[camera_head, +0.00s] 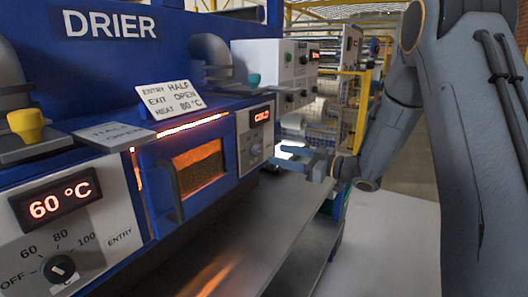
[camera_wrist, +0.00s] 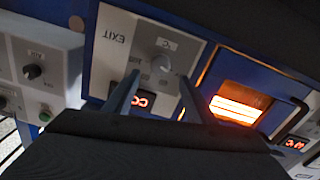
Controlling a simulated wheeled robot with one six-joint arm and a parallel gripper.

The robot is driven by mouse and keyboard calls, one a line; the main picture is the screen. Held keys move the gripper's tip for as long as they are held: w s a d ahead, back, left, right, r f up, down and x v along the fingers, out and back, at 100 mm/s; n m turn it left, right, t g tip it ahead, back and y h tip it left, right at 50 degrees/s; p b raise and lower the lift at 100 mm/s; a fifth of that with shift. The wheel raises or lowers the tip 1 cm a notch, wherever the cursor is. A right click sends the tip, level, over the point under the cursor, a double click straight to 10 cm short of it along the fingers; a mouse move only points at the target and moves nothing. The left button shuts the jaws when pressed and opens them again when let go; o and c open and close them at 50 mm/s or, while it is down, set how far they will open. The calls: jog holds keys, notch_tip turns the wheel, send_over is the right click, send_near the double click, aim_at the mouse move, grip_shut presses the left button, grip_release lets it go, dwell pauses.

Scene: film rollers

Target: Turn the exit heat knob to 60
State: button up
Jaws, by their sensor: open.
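The exit heat knob (camera_wrist: 160,63) is a grey round dial on a white panel marked EXIT (camera_wrist: 118,38), seen upside down in the wrist view. Its pointer setting is too small to read. The exit display (camera_head: 262,115) glows red and seems to read COLD. In the head view the exit knob (camera_head: 255,149) sits below that display. My gripper (camera_head: 298,164) is open and empty, to the right of the exit panel. In the wrist view its two fingers (camera_wrist: 157,92) point toward the panel, one on either side of the knob's line, apart from it.
The entry knob (camera_head: 60,269) is at the lower left, with its display (camera_head: 55,205) reading 60 °C. A glowing oven door with a handle (camera_head: 175,190) lies between the panels. A metal shelf (camera_head: 230,262) runs below.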

aim_at(261, 150)
jog(key=p+x, duration=0.1)
jog(key=x, duration=0.6)
jog(key=shift+w+a+p, duration=0.1)
jog(key=shift+a+p, duration=0.1)
jog(key=shift+p, duration=0.1)
jog(key=c, duration=1)
jog(key=shift+c, duration=0.2)
jog(key=shift+m, duration=0.4)
jog(key=m+p, duration=0.2)
jog(key=m, duration=0.2)
jog(key=shift+r+m+p, duration=0.1)
jog(key=shift+m+p, duration=0.2)
jog(key=shift+p, duration=0.1)
jog(key=shift+w+d+m+p, duration=0.15)
jog(key=shift+m+p, duration=0.75)
jog(key=shift+m, duration=1.2)
